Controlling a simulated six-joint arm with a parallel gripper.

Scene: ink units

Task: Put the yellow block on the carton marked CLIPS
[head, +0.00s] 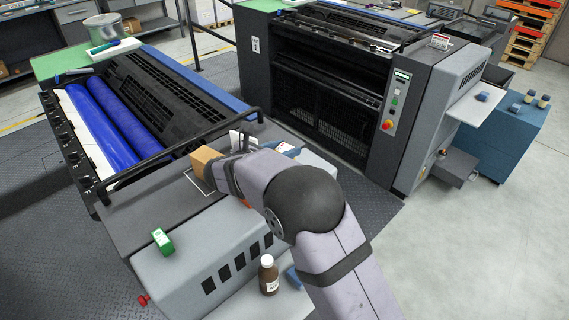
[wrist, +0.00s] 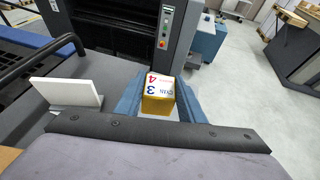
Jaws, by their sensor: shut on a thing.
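The yellow block (wrist: 158,105) shows in the wrist view between the two blue fingers of my gripper (wrist: 157,88). My gripper is shut on it. Its pale face carries print with "CYAN" and the digits 3 and 4. A plain brown carton (head: 205,161) stands on the grey press deck, left of my wrist in the head view. No CLIPS marking can be read on it from here, and a tan edge in the lower left of the wrist view may be the same carton.
An upright white card (wrist: 66,92) stands left of my gripper. A green box (head: 162,240) and a brown bottle (head: 268,275) stand on the nearer grey surfaces. A black rail (head: 190,147) crosses beside the blue rollers (head: 110,120). Deck around the green box is clear.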

